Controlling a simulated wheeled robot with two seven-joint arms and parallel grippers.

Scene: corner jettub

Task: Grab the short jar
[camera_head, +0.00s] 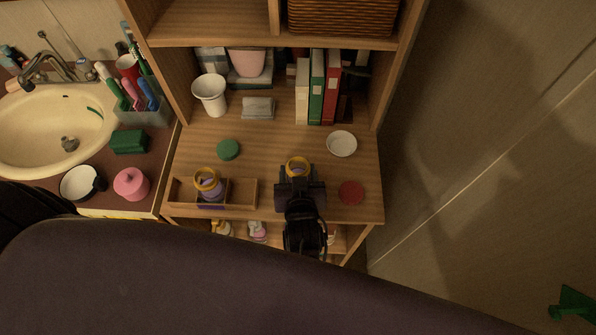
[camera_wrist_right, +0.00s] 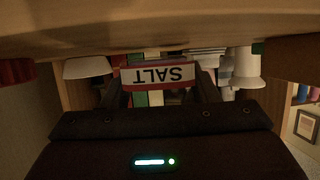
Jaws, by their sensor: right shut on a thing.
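A short jar with a yellow rim (camera_head: 297,164) is at the front of the wooden shelf top, right of centre. My right gripper (camera_head: 300,184) is over its near side and hides much of it. In the right wrist view, the jar's red and white label reading SALT (camera_wrist_right: 157,75) appears upside down between the two fingers, which are shut on it. I cannot tell whether the jar touches the surface. A second yellow-rimmed jar (camera_head: 208,182) stands in a wooden tray (camera_head: 243,194) to the left. My left gripper is not in view.
A red lid (camera_head: 351,192) lies close to the right of my right gripper. A white bowl (camera_head: 342,143) and a green lid (camera_head: 228,149) lie farther back. Books (camera_head: 316,90) and a white pot (camera_head: 210,95) stand at the back. The middle of the surface is clear.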

